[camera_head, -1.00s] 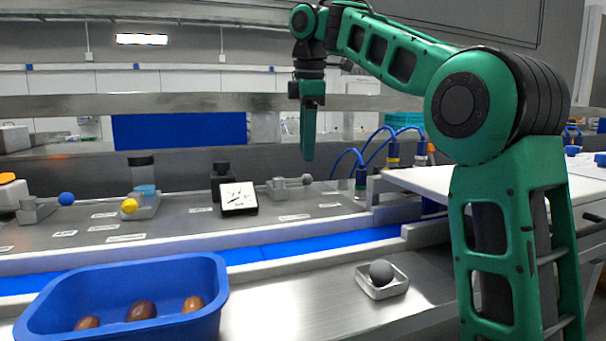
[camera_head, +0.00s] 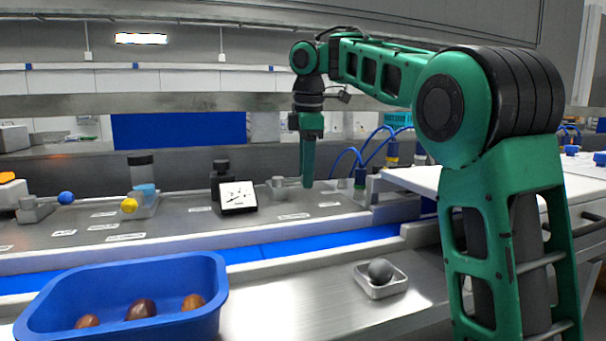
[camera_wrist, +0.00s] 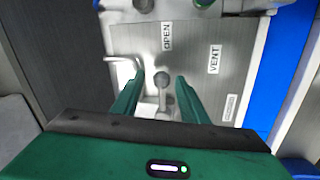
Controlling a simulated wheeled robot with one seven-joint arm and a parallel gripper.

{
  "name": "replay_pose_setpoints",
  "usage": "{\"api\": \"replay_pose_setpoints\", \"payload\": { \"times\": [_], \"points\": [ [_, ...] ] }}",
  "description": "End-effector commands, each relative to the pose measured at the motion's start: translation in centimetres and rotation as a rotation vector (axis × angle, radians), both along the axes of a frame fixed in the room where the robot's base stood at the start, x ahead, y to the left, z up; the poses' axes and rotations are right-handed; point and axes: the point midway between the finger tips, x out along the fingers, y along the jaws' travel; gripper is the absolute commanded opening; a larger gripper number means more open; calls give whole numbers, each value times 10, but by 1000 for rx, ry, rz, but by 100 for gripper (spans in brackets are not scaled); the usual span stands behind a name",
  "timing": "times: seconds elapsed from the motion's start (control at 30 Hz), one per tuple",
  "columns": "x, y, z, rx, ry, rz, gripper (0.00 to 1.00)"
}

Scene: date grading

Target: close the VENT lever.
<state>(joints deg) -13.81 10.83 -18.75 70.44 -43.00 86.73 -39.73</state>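The VENT lever, a metal lever with a round grey knob (camera_wrist: 162,80), shows in the wrist view beside the printed labels VENT (camera_wrist: 213,60) and OPEN (camera_wrist: 166,36). My gripper (camera_wrist: 161,76) is open, with one green finger on each side of the knob and visible gaps between. In the head view my gripper (camera_head: 307,184) points down at the counter, and its fingers hide the knob. The lever's metal base block (camera_head: 277,186) shows just left of them.
A dial gauge (camera_head: 238,196) stands left of the lever. Levers with yellow (camera_head: 129,205) and blue (camera_head: 66,198) knobs are farther left. Blue hoses (camera_head: 346,155) rise at right. In front are a blue tub (camera_head: 120,273) of dates and a grey ball (camera_head: 380,270) in a small tray.

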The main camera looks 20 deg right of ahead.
Motion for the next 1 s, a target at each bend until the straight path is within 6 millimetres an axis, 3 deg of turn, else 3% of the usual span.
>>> {"api": "replay_pose_setpoints", "payload": {
  "times": [0.13,0.3,1.0],
  "points": [
    [0,0,0,0,0,0,37],
    [0,0,0,0,0,0,0],
    [-1,1,2,2,-4,-49,0]
  ]
}}
